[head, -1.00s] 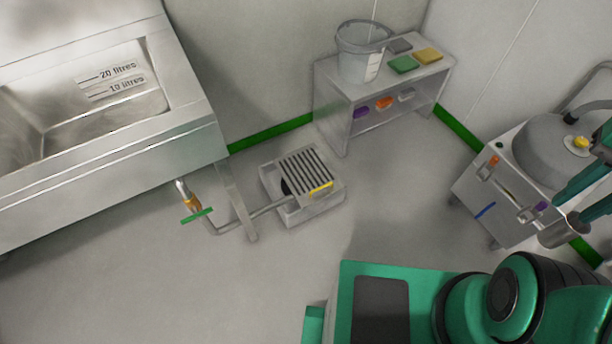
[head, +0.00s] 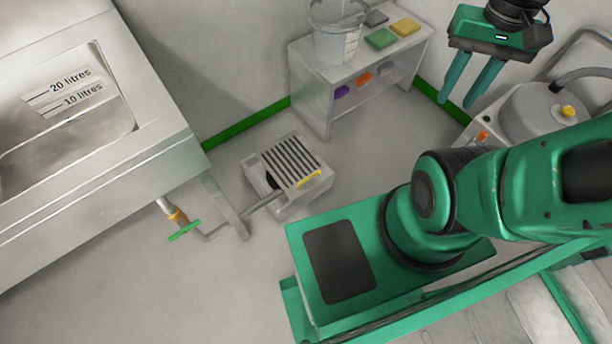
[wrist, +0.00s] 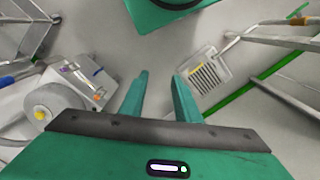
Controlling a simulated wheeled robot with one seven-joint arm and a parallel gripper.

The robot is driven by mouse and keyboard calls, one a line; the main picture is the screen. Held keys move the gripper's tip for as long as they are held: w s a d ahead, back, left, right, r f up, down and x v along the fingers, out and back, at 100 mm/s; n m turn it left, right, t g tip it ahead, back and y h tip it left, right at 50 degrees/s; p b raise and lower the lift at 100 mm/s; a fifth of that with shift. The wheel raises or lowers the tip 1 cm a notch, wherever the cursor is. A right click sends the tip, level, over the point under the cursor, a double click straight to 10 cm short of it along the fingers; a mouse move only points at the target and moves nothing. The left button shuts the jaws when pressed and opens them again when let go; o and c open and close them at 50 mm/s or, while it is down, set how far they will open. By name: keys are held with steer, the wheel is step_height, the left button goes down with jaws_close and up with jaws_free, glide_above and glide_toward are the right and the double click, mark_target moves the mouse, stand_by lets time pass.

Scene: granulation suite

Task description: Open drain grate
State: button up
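The drain grate (head: 288,160) is a panel of dark slats with a yellow handle (head: 308,180) along its front right edge. It lies flat on top of a low pale box (head: 310,201) on the floor, beside the sink leg. The grate also shows in the wrist view (wrist: 207,79), beyond and to the right of the fingers. My gripper (head: 470,103) is at the upper right in the head view, well apart from the grate. Its two fingers are spread with nothing between them, as the wrist view (wrist: 158,85) also shows.
A steel sink (head: 165,160) with litre marks stands at left; its drain pipe with a green-handled valve (head: 184,231) runs to the box. A white shelf unit (head: 318,110) holds a clear bucket (head: 337,40) and coloured pads. A wheeled machine (head: 535,115) stands at right.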

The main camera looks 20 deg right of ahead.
steer(key=w+d+f+m+h, duration=0.1)
steer(key=w+f, duration=0.7)
steer(key=w, duration=0.4)
steer(key=w+f+m+h, duration=0.1)
steer(key=w+f, duration=0.7)
steer(key=w, duration=0.4)
steer(key=w+a+f+m+t, duration=0.1)
steer(key=w+a+f, duration=0.25)
steer(key=f, duration=0.65)
steer(key=w+a+f+m, duration=0.1)
steer(key=w+a+f, duration=0.1)
steer(key=w+f, duration=0.5)
steer(key=m+t+y, duration=0.1)
steer(key=m+y, duration=0.1)
steer(key=m, duration=0.2)
glide_toward(308, 178)
steer(key=f, duration=0.5)
steer(key=w+f, duration=0.1)
steer(key=f, duration=0.1)
steer(key=shift+w+a+f, duration=0.1)
steer(key=shift+w+f, duration=0.05)
steer(key=shift+f, duration=0.15)
